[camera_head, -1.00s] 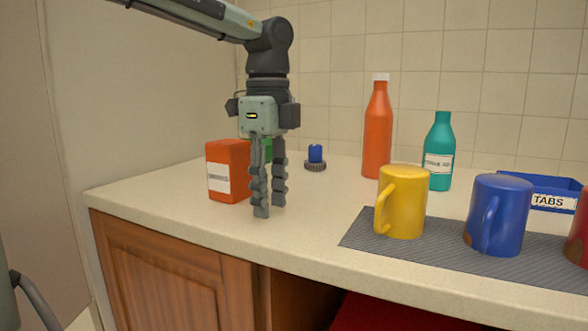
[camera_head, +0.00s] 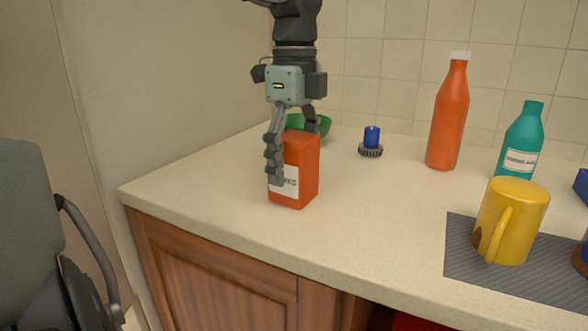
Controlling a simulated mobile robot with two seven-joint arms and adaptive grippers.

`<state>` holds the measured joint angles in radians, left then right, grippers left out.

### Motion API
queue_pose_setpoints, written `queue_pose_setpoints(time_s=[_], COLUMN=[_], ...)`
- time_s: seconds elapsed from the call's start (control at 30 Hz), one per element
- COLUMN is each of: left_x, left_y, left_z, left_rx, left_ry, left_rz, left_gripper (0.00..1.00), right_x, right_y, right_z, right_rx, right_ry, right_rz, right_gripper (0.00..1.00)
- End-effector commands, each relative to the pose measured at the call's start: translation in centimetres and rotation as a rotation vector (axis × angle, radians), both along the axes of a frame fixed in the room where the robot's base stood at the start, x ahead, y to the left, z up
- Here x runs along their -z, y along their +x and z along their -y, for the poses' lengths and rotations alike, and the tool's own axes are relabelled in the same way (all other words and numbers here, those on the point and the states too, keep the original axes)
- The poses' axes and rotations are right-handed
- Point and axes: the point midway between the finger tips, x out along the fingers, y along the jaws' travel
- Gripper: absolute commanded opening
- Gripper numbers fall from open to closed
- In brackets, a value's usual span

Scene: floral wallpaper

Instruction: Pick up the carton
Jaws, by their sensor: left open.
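The carton (camera_head: 303,172) is an orange-red box with a white label, upright on the counter near its left end. My left gripper (camera_head: 293,155) points down over it with its fingers apart. One finger lies in front of the carton's left side and covers part of the label. The other finger is behind its upper right side, partly hidden. I cannot tell whether the fingers touch the carton. My right gripper is not in view.
A green bowl (camera_head: 323,126) is just behind the carton. A small blue-topped item (camera_head: 371,140), an orange bottle (camera_head: 446,115) and a teal bottle (camera_head: 521,140) stand farther right. A yellow mug (camera_head: 515,215) is on a grey mat (camera_head: 462,262). Counter between carton and mat is clear.

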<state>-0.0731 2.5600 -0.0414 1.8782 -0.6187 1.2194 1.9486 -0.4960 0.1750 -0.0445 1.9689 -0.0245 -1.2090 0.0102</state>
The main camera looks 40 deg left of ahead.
Motion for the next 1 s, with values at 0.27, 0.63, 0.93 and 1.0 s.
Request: queue_pose_setpoints(time_s=[0.27,0.63,0.93,1.0], left_x=[3.4,3.7,3.6,3.6], left_y=[-0.1,-0.1,-0.1,-0.1], left_z=[0.1,0.0,0.0,0.0], left_rx=[0.001,0.0,0.0,0.0], left_ry=[0.0,-0.001,-0.001,0.0], left_rz=[-0.002,-0.001,-0.001,0.0], left_gripper=[0.8,0.65,0.28,0.19], right_x=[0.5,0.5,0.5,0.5], right_y=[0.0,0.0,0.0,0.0], right_z=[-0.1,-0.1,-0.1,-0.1], right_rx=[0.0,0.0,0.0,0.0], right_ry=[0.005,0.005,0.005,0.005], right_rz=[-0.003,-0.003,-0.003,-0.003], right_gripper=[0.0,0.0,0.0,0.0])
